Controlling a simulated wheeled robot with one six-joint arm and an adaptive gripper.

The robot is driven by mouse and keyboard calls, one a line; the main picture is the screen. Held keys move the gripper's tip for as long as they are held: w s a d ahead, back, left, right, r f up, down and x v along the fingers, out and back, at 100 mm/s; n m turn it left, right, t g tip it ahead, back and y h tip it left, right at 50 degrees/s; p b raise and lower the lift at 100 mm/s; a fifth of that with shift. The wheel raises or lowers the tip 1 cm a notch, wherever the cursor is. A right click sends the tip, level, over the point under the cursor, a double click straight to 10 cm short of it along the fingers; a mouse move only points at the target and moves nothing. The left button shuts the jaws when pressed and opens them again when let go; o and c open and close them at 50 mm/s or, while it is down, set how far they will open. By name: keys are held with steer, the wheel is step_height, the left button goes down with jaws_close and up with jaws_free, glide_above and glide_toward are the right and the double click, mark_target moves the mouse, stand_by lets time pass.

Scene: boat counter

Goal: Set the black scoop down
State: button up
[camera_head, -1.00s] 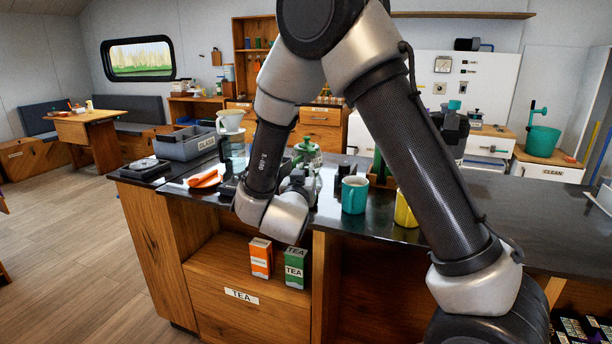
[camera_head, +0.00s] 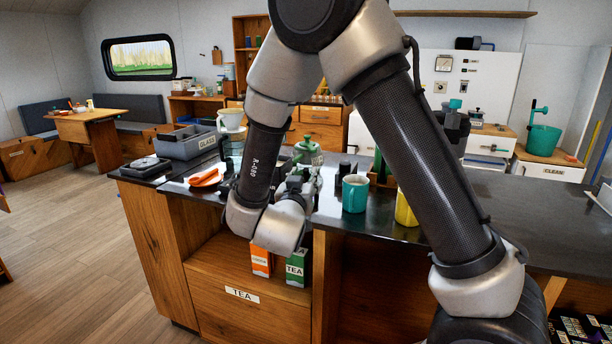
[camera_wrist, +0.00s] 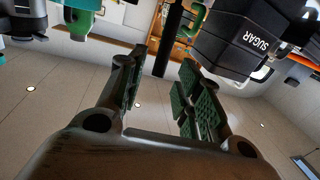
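My gripper (camera_wrist: 157,66) is open in the wrist view, its two green-padded fingers apart with no object clearly held between them. A dark upright bar (camera_wrist: 170,38) shows beyond the fingertips; I cannot tell whether it is part of the black scoop. I cannot make out the scoop for sure in either view. In the head view my wrist hangs over the counter's front edge and hides most of the gripper (camera_head: 300,187). A black container marked SUGAR (camera_wrist: 252,42) is close by on the right of the wrist view.
On the dark counter (camera_head: 480,215) stand a teal mug (camera_head: 355,194), a yellow mug (camera_head: 404,211), a green-lidded jar (camera_head: 309,150) and a grey GLASS bin (camera_head: 188,143). An orange item (camera_head: 206,178) lies at left. Tea boxes (camera_head: 296,268) stand on the shelf below.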

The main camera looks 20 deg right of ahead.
steer(key=v, duration=0.8)
steer(key=w+d+r+n+g+y, duration=0.2)
steer(key=w+d+r+g+y, duration=0.15)
steer(key=r+y, duration=0.45)
steer(key=s+d+g, duration=0.3)
steer(key=s+d, duration=0.2)
steer(key=s, duration=0.3)
steer(key=s+d+n+g, duration=0.1)
steer(key=s+d+g, duration=0.1)
steer(key=s+d, duration=0.4)
steer(key=s+d+n+g, duration=0.1)
steer(key=s+d+g, duration=0.2)
steer(key=s+d, duration=0.3)
steer(key=s, duration=0.5)
steer(key=shift+s+g, duration=0.35)
steer(key=shift+s, duration=0.05)
